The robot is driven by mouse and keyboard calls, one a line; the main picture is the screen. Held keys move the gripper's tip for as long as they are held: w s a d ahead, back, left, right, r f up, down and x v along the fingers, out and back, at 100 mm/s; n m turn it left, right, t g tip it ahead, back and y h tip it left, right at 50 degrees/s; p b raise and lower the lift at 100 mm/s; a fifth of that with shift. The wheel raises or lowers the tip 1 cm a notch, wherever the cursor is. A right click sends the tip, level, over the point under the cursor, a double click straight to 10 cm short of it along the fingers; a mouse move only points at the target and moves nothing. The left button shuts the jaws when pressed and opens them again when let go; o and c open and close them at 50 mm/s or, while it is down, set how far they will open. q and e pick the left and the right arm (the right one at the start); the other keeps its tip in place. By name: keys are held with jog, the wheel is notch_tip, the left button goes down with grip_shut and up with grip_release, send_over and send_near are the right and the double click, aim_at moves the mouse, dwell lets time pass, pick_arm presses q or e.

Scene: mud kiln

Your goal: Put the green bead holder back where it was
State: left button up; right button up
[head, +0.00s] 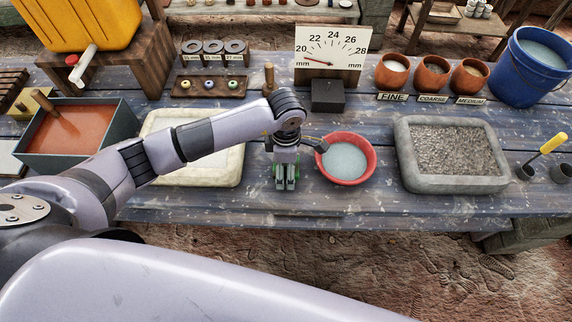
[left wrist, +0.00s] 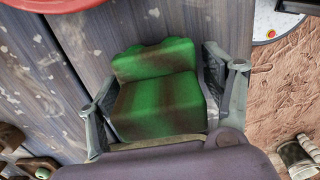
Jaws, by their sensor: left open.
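The green bead holder (left wrist: 155,90) is a green and brown stepped block in the left wrist view. It lies on the table between the two fingers of my left gripper (left wrist: 158,72). The fingers are apart, one on each side of it. In the head view my left gripper (head: 286,184) points down at the table's front part, between the cream slab and the red bowl. There only slivers of green show beside the fingers, and most of the holder is hidden. My right gripper is not in view.
The red bowl (head: 364,172) of pale liquid stands close right of my left gripper. The cream slab (head: 170,177) is to its left. A gravel tray (head: 404,160) is farther right. A wooden tray with beads (head: 235,92), a black block (head: 328,96) and a dial (head: 310,72) stand behind.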

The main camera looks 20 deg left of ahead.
pick_arm(q)
jog(key=shift+r, duration=0.45)
notch_tip(320, 180, up, 12)
jog(key=shift+f+b, duration=0.25)
jog(key=shift+b, duration=1)
jog(key=shift+f, duration=0.1)
